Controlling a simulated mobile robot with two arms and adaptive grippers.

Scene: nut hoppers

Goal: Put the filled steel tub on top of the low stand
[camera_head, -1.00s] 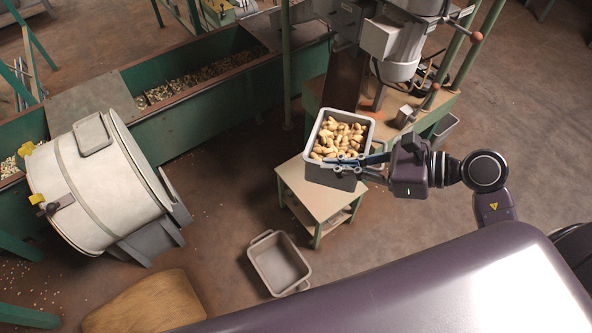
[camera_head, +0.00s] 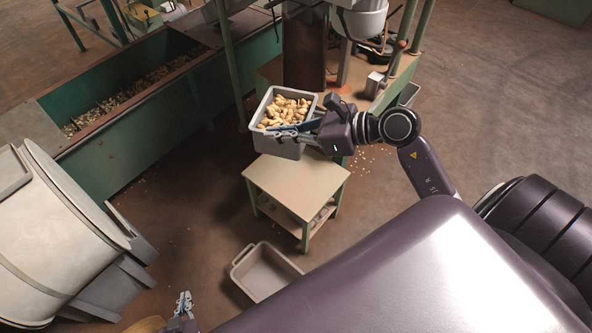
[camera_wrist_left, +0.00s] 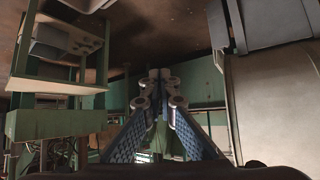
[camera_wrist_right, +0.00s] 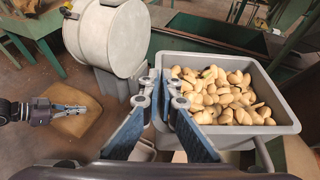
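The filled steel tub (camera_head: 284,149) is grey and full of pale nuts. My right gripper (camera_head: 284,131) is shut on its near wall. The right wrist view shows the rim of the tub (camera_wrist_right: 285,128) close to the fingers. In the head view the tub overlaps the far edge of the low stand (camera_head: 297,187), a small beige-topped table with green legs; its height above the top is hard to tell. The visible stand top is bare. My left gripper (camera_head: 184,300) is low at the bottom left, empty, its fingertips together; it also shows in the right wrist view (camera_wrist_right: 78,109).
An empty grey tub (camera_head: 268,272) lies on the floor in front of the stand. A big pale drum (camera_head: 60,235) stands at the left, a green trough (camera_head: 150,110) behind it. A machine bench (camera_head: 385,85) is close behind the tub. Floor at right is open.

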